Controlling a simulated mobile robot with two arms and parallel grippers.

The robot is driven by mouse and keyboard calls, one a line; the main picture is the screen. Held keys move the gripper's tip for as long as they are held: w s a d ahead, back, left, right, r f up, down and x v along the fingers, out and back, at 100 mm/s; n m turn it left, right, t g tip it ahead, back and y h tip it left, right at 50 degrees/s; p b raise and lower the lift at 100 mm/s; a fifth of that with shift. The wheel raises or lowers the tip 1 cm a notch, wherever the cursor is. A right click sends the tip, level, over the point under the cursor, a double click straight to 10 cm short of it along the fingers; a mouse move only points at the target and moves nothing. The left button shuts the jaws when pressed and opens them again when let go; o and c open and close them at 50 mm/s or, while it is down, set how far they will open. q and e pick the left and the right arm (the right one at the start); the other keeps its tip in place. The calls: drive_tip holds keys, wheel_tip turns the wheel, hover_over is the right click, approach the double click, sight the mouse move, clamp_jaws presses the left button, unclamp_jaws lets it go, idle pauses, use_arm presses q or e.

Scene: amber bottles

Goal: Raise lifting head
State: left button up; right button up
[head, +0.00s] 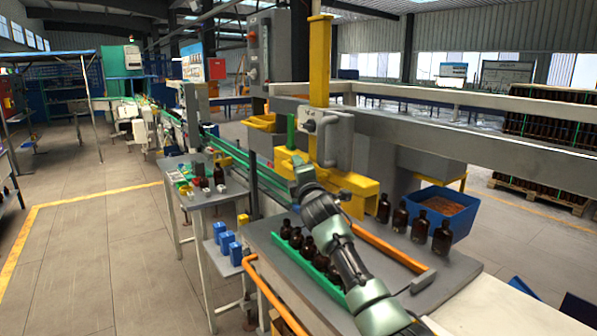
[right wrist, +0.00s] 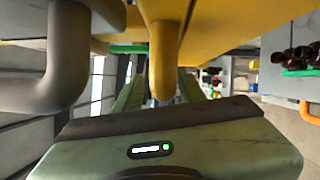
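The lifting head appears to be the yellow crossbeam (head: 347,184) on the upright yellow column (head: 320,60), with a grey box (head: 335,138) mounted on it. In the head view my right arm reaches up from the lower right, and its gripper (head: 300,172) is at the left end of the yellow beam. In the right wrist view my right gripper's two green fingers (right wrist: 160,92) stand apart, one on each side of a rounded yellow bar (right wrist: 165,50). I see no clear contact; the fingertips are partly hidden. My left gripper is not in view.
Several amber bottles stand in a green rack (head: 305,262) on the grey table, and more stand right of an orange rail (head: 385,248). A blue crate (head: 462,222) stands behind them. A grey pipe (right wrist: 65,60) passes left of the gripper. The aisle at left is clear.

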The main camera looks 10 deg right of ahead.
drive_tip(key=shift+s+f, duration=0.1)
drive_tip(key=shift+f, duration=0.05)
drive_tip(key=shift+s+f, duration=0.1)
drive_tip(key=shift+s, duration=0.2)
drive_tip(key=s+b, duration=0.2)
drive_tip(key=s, duration=0.5)
drive_tip(key=shift+a+b, duration=0.15)
drive_tip(key=shift+b, duration=0.2)
drive_tip(key=shift+f, duration=0.2)
